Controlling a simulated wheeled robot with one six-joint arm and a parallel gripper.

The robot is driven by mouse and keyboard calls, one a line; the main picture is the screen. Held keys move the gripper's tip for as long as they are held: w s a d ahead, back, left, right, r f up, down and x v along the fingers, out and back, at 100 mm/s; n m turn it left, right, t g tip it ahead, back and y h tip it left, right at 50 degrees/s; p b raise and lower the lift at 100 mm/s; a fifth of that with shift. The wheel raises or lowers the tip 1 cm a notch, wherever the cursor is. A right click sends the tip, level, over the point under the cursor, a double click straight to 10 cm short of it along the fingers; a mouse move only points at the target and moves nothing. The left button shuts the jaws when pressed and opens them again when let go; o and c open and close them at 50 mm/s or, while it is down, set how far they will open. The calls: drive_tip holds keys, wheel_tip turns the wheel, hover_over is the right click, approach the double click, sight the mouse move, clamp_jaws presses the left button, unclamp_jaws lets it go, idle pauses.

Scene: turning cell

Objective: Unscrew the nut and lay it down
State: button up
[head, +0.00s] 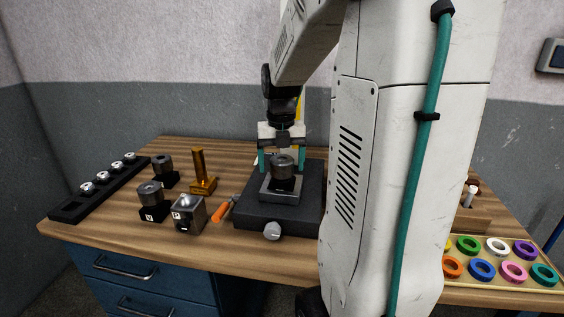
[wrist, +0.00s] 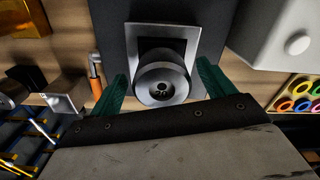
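A round dark grey metal piece, which I take to be the nut (head: 283,162), sits upright on a square metal plate on a dark block (head: 250,212) on the bench. In the wrist view the nut (wrist: 160,82) shows its round end with a small dark centre. My gripper (head: 281,168) is above the block, pointing down. Its two teal fingers are spread to either side of the nut, with gaps visible between fingers and metal in the wrist view (wrist: 162,70). The thread under the nut is hidden.
Left of the block are an orange-handled tool (head: 222,210), a metal cube (head: 188,214), a brass stand (head: 202,172), dark round parts on bases (head: 151,196) and a black rack (head: 72,210). A tray of coloured rings (head: 456,282) is at right. Bare wood shows at front left.

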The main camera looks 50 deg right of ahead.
wheel_tip(320, 180, up, 8)
drive_tip(key=shift+f, duration=0.1)
idle(0.6)
